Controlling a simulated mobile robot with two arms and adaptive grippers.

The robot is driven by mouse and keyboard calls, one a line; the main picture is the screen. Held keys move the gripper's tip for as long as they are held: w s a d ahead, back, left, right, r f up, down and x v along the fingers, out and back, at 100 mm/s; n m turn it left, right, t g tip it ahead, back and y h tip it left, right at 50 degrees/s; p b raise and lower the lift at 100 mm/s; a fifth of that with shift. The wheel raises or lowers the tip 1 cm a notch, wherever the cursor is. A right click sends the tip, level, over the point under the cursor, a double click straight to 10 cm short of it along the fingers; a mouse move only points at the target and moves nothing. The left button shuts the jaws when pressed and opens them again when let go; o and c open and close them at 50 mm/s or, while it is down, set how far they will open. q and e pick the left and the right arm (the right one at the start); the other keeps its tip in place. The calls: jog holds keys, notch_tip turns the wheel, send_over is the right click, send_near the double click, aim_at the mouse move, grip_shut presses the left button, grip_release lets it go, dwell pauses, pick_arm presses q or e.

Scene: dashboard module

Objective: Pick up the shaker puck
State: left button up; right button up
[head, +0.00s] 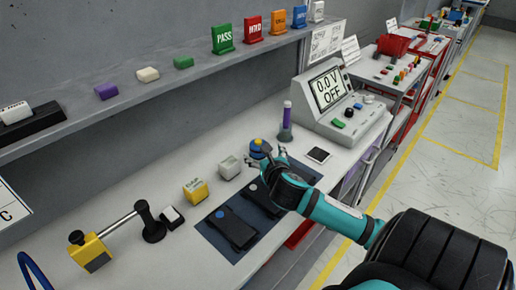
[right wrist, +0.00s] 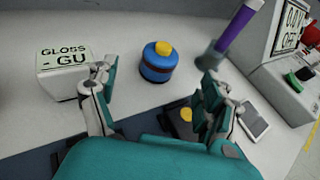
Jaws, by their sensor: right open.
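A squat round blue puck with a dark band and a yellow knob, the likely shaker puck (head: 257,146), stands on the bench. In the right wrist view the puck (right wrist: 158,65) stands upright ahead of the fingertips, between their lines and apart from both. My right gripper (head: 266,160) is open and empty. Its two fingers also show in the right wrist view (right wrist: 155,78), spread to either side. In the head view the gripper partly covers the puck's lower part. My left gripper is not in view.
A white block labelled GLOSS-GU (right wrist: 65,72) stands left of the puck. A purple tube in a grey holder (head: 286,120) and a meter reading 0.0 V OFF (head: 345,115) stand to the right. A dark mat (head: 222,240) with black devices lies in front, and a shelf (head: 140,98) runs above.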

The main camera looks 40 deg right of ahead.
aim_at(259, 146)
jog(key=x, duration=0.3)
jog(key=shift+w+d+f, duration=0.1)
jog(key=shift+w+d, duration=0.1)
jog(key=shift+w, duration=0.15)
jog(key=shift+w+d, duration=0.2)
jog(key=shift+w, duration=0.1)
jog(key=x, duration=0.4)
jog(key=shift+p, duration=0.3)
jog(key=shift+w+d, duration=0.15)
jog(key=shift+w, duration=0.05)
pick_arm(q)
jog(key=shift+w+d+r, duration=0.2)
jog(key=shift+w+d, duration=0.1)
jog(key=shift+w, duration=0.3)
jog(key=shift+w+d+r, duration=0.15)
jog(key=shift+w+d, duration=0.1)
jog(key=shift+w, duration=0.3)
pick_arm(e)
jog(key=shift+c, duration=0.3)
jog(key=shift+c, duration=1)
jog(key=c, duration=1.4)
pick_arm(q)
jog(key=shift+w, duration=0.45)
pick_arm(e)
grip_shut()
